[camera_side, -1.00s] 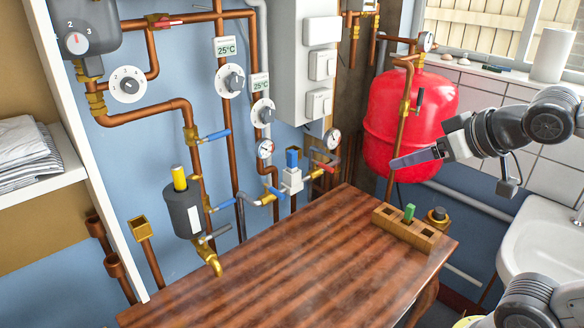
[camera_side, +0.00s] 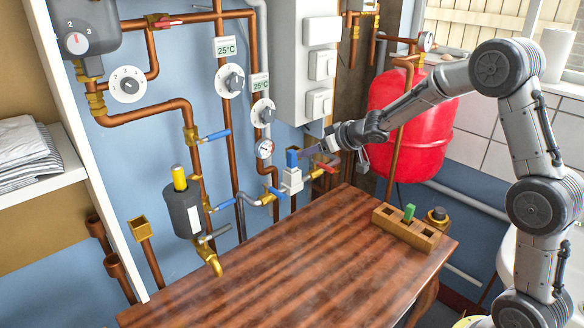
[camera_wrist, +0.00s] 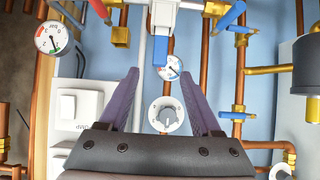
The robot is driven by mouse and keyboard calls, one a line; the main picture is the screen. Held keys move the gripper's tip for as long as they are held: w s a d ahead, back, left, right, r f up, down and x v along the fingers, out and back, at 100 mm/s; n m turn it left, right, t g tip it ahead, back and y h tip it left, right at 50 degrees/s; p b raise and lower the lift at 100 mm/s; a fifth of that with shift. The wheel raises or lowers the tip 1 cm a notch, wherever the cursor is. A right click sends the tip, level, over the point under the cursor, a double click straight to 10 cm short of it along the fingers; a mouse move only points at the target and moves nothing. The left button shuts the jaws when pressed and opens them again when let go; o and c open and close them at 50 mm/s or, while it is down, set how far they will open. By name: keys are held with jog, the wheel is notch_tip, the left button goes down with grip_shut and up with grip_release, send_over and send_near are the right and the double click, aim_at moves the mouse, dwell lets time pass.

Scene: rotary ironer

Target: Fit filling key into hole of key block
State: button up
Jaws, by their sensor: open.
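A blue upright piece, which looks like the filling key (camera_side: 292,158), sits in the top of a white valve body (camera_side: 291,180) on the pipework. In the wrist view, the blue key (camera_wrist: 160,51) lies ahead of my gripper (camera_wrist: 160,74), roughly centred between the fingertips, with the white valve body (camera_wrist: 163,16) beyond it. My gripper (camera_side: 309,151) is open, its purple-grey fingers apart with nothing between them, close to the right of the key. A wooden block with square holes, which looks like the key block (camera_side: 386,219), stands on the table's right side; a green piece (camera_side: 409,212) stands in it.
The wooden table (camera_side: 270,265) is mostly clear. Copper pipes, a red-handled valve (camera_side: 329,167) and a gauge (camera_side: 264,149) crowd the wall around my gripper. The red tank (camera_side: 408,140) stands behind my arm.

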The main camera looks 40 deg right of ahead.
aim_at(292, 167)
jog(key=x, duration=0.8)
jog(key=shift+w+d+f, duration=0.1)
jog(key=shift+d+f, duration=0.05)
jog(key=shift+f+x, duration=0.25)
jog(key=shift+x, duration=2.4)
jog(key=shift+s, duration=0.2)
grip_shut()
